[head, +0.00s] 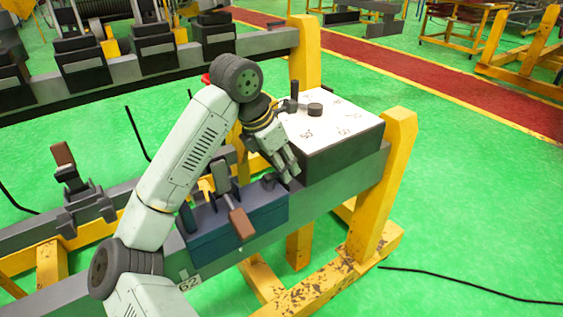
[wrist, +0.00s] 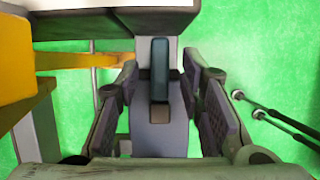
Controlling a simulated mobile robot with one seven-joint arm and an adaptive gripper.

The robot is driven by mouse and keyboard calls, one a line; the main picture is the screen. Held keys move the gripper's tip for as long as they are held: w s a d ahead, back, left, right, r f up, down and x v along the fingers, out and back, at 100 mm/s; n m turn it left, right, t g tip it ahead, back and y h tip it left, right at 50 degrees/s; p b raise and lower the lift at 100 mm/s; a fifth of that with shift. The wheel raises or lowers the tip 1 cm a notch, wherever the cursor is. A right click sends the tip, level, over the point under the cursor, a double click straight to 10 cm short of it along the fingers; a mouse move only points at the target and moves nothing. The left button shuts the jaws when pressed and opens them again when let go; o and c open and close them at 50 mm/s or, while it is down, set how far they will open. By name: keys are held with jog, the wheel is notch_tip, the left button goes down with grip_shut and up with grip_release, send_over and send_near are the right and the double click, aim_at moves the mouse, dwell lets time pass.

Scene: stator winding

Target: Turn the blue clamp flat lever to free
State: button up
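The blue clamp (head: 212,244) sits on a grey beam in the head view. It has a lever with a brown handle (head: 242,223) tilted over its front. A small dark teal piece (head: 269,181) shows at its right end, close to my fingers. In the wrist view a flat dark teal lever (wrist: 160,72) stands between my fingers, with space visible on both sides. My gripper (wrist: 162,100) is open around that lever. In the head view my gripper (head: 287,173) points down beside the clamp's right end. Whether any finger touches the lever is hidden there.
A white-topped box (head: 350,112) with a black knob and a small upright lever stands just right of my gripper. Yellow posts (head: 382,185) support the beam. Another brown-handled clamp (head: 64,156) is on the left. Green floor (head: 470,215) is open at the right.

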grip_shut()
dwell(0.7)
